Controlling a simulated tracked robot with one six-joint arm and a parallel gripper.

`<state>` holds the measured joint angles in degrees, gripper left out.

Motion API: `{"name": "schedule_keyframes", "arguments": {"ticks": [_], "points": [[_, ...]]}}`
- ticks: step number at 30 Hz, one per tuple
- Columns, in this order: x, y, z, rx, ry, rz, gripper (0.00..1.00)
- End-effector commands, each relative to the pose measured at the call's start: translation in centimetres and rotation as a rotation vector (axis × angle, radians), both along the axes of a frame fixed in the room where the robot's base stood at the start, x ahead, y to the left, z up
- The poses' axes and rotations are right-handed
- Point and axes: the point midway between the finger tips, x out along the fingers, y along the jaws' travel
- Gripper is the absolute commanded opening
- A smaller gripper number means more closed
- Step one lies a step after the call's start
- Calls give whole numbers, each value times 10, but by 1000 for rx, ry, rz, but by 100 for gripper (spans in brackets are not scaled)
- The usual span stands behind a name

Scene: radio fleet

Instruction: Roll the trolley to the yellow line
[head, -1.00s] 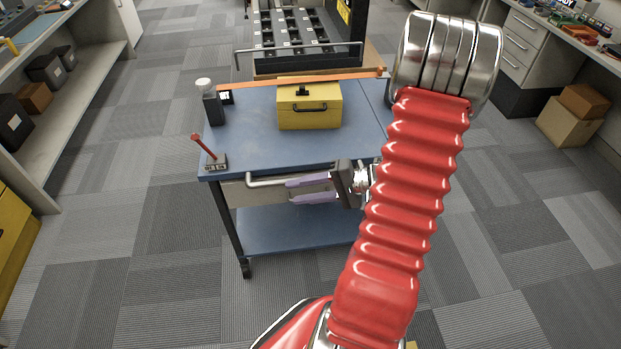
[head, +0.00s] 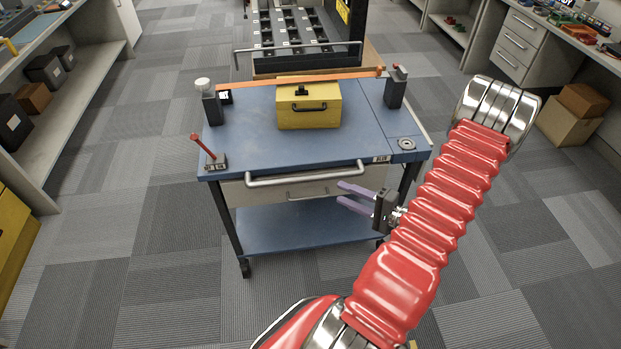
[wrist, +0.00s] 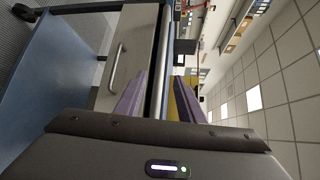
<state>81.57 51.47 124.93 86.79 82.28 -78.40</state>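The trolley (head: 270,162) has a blue top, a front handle bar (head: 305,177), a grey drawer and a blue lower shelf (head: 290,228). It stands upright on the floor ahead of me. My gripper (head: 341,192) is open, its purple fingers pointing left, just below the right part of the handle bar in the head view. In the wrist view the handle bar (wrist: 181,50) runs between the directions of the two fingers, with nothing gripped. Whether the fingers touch it cannot be told. I cannot make out a yellow line.
A dark slotted rack (head: 295,30) stands behind. Shelves (head: 75,105) line the left, cardboard boxes (head: 575,118) the right. Carpet is clear on both sides.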

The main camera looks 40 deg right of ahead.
Motion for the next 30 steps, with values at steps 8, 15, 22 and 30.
{"name": "schedule_keyframes", "arguments": {"ticks": [8, 15, 22, 30], "points": [[16, 4, -2, 1, 1, 3, 35], [45, 10, -6, 0, 1, 4, 35], [74, 16, -10, 1, 0, 5, 35], [107, 22, -15, 0, 1, 4, 35]]}}
